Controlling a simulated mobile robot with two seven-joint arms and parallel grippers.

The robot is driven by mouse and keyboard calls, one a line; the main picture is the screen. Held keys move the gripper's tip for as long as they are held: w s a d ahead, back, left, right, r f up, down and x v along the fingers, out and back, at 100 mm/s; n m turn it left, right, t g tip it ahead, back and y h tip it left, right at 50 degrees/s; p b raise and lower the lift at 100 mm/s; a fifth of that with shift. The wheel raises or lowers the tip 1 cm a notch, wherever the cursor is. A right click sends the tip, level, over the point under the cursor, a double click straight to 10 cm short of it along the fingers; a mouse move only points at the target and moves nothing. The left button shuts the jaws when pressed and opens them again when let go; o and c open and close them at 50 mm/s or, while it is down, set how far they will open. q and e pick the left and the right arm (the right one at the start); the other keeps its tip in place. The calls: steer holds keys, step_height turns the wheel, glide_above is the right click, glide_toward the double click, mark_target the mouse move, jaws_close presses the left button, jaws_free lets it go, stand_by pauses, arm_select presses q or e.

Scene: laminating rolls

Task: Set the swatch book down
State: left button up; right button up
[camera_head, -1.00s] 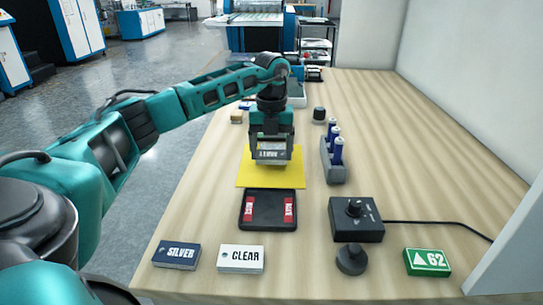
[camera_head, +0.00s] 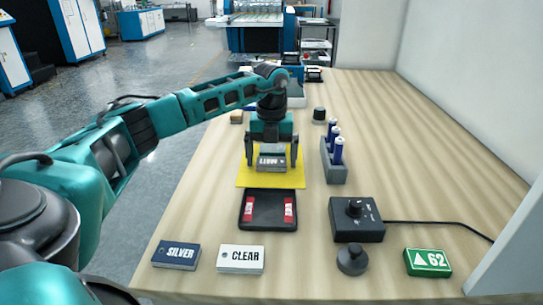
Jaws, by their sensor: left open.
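The swatch book (camera_head: 271,161) is a small grey block with a dark label whose lettering is hard to read. It lies on the yellow sheet (camera_head: 257,182), toward its middle. My left gripper (camera_head: 271,160) is directly over the book, with its fingers spread to either side of it and open. The gripper hides the back of the book and of the sheet. My right gripper is not in view.
A black tray (camera_head: 268,223) with red-and-white pieces lies in front of the sheet. SILVER (camera_head: 176,255) and CLEAR (camera_head: 240,259) blocks lie nearer. At right stand a holder (camera_head: 335,172) with blue tubes, a control box (camera_head: 356,232), a black knob (camera_head: 351,259) and a green 62 block (camera_head: 427,262).

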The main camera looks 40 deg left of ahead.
mark_target(272, 162)
arm_select(q)
step_height(272, 162, up, 12)
steer(key=p, duration=0.1)
steer(key=shift+r, duration=0.15)
steer(key=shift+d, duration=0.1)
stand_by(0.6)
